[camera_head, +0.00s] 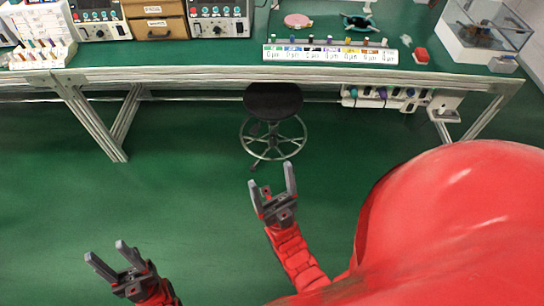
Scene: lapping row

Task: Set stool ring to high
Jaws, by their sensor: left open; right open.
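A stool with a dark round seat (273,100) stands under the front edge of the bench. Its metal foot ring (291,147) shows near the floor below the seat; whether this is the ring of the task, and its height setting, I cannot tell. My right gripper (271,180) is open and empty, in front of the stool and apart from it in the picture. My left gripper (105,251) is open and empty at the lower left, farther from the stool. The stool's column is mostly hidden by the seat.
The green-topped bench (185,55) runs across the back, with angled metal legs on both sides of the stool. A power strip (385,98) hangs under its front edge at the right. A labelled rack (330,54) stands on top. The green floor (200,200) before the stool is clear.

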